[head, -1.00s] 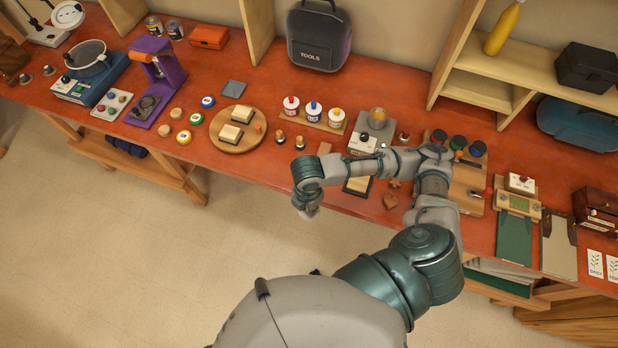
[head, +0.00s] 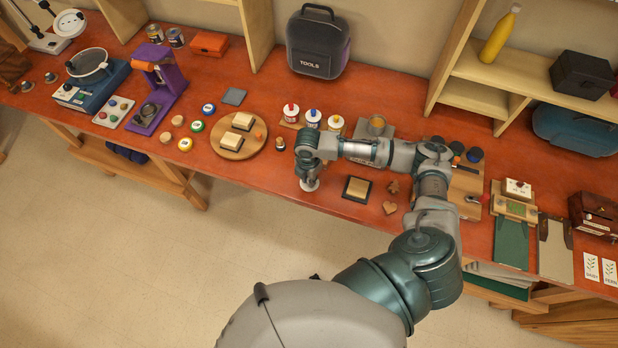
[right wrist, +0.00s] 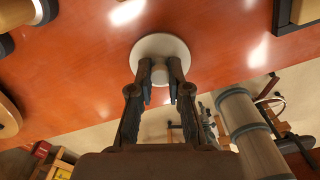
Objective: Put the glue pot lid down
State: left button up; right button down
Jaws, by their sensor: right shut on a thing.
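The glue pot lid is a pale round disc with a knob; it shows in the head view (head: 310,186) and in the right wrist view (right wrist: 160,42). My right gripper (right wrist: 160,76) is shut on its knob, with one finger on each side. In the head view my right gripper (head: 309,174) points down over the front part of the red bench, left of the framed pad. I cannot tell whether the lid touches the bench. An open brownish pot (head: 377,124) stands on a grey base behind my forearm. My left gripper is out of view.
The red bench (head: 265,181) is bare around the lid, with its front edge close by. A round board (head: 231,153) is to the left; white pots (head: 312,117) stand behind.

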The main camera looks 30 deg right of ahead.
aim_at(308, 179)
jog(key=shift+a, duration=0.45)
jog(key=c, duration=1.2)
grip_release()
jog(key=shift+a, duration=0.15)
jog(key=shift+o, duration=0.5)
jog(key=shift+a, duration=0.15)
jog(key=shift+d+r, duration=0.25)
jog(key=shift+r, duration=0.05)
jog(key=r, duration=0.4)
jog(key=shift+w+d+r, duration=0.1)
jog(key=shift+d+r, duration=0.2)
jog(key=shift+d, duration=0.05)
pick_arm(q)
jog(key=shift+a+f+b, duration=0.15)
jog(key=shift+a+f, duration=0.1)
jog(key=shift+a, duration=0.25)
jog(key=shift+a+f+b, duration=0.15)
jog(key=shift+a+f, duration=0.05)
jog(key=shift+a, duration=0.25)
pick_arm(e)
notch_tip(308, 179, up, 7)
jog(key=a, duration=0.1)
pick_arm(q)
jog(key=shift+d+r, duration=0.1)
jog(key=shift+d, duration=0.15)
pick_arm(e)
jog(key=shift+d+f, duration=0.1)
jog(key=shift+d, duration=0.25)
